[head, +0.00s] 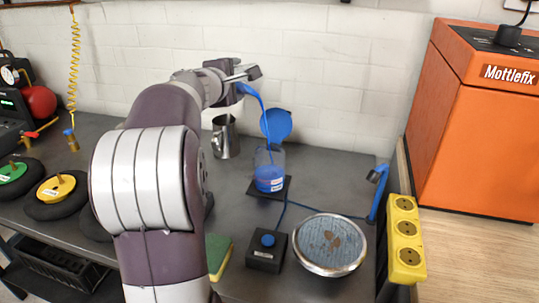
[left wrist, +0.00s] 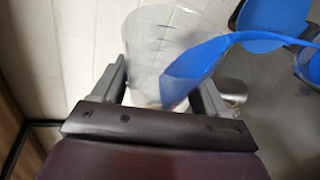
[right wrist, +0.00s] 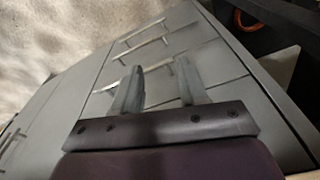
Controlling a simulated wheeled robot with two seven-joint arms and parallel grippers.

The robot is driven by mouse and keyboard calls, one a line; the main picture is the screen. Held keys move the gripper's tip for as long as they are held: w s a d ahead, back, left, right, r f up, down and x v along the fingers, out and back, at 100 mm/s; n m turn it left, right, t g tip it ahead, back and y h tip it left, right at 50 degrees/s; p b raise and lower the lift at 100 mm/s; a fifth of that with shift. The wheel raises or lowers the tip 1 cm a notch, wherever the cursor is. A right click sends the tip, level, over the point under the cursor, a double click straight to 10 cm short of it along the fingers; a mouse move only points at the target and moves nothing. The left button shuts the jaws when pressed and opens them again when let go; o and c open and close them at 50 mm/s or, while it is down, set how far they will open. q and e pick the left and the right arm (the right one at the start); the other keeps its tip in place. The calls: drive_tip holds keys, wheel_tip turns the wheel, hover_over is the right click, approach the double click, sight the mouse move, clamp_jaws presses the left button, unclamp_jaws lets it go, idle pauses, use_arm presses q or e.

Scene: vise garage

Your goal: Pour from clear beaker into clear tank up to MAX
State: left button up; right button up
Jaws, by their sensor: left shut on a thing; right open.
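My left gripper (head: 232,76) is up above the bench, shut on the clear beaker (left wrist: 150,45). The beaker is tilted, and a blue stream (head: 258,100) runs from it down into the clear tank (head: 269,168). In the head view the beaker is mostly hidden by my arm. The tank stands on a small dark plate, holds blue liquid, and its round blue lid (head: 276,125) is swung up behind it. I cannot read the MAX mark. My right gripper (right wrist: 155,85) is open and empty, in front of grey drawers.
A metal mug (head: 225,137) stands behind and left of the tank. A black box with a blue button (head: 267,240), a round dish (head: 329,245) and a sponge (head: 219,255) lie in front. Yellow sockets (head: 405,240) and an orange cabinet (head: 475,120) are at the right.

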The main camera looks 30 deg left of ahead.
use_arm(q)
drive_tip(key=a+r+n+h+p, duration=0.1)
drive_tip(key=n+p, duration=0.1)
drive_tip(key=p, duration=0.5)
drive_tip(key=shift+a+r, duration=0.3)
drive_tip(key=shift+r, duration=0.1)
wheel_tip(320, 180, down, 2)
drive_tip(key=shift+f+n+h, duration=0.15)
drive_tip(key=shift+n+h, duration=0.25)
drive_tip(key=shift+h, duration=0.1)
drive_tip(key=shift+s+f, duration=0.15)
drive_tip(key=n+h+p, duration=0.1)
drive_tip(key=n+p, duration=0.1)
drive_tip(key=p, duration=0.2)
drive_tip(key=shift+d+f+g+h, duration=0.1)
drive_tip(key=shift+g+h, duration=0.2)
drive_tip(key=shift+g, duration=0.1)
drive_tip(key=n+h+p, duration=0.1)
drive_tip(key=p, duration=0.1)
drive_tip(key=a+f+n+h+p, duration=0.1)
drive_tip(key=p, duration=0.1)
drive_tip(key=a+n+h+p, duration=0.1)
drive_tip(key=n+p, duration=0.1)
drive_tip(key=shift+a+f+h, duration=0.15)
drive_tip(key=shift+f+h, duration=0.15)
drive_tip(key=shift+a+f+n+h+p, duration=0.2)
drive_tip(key=shift+f+n+h+p, duration=0.3)
drive_tip(key=shift+f+n, duration=0.15)
drive_tip(key=shift+r, duration=0.15)
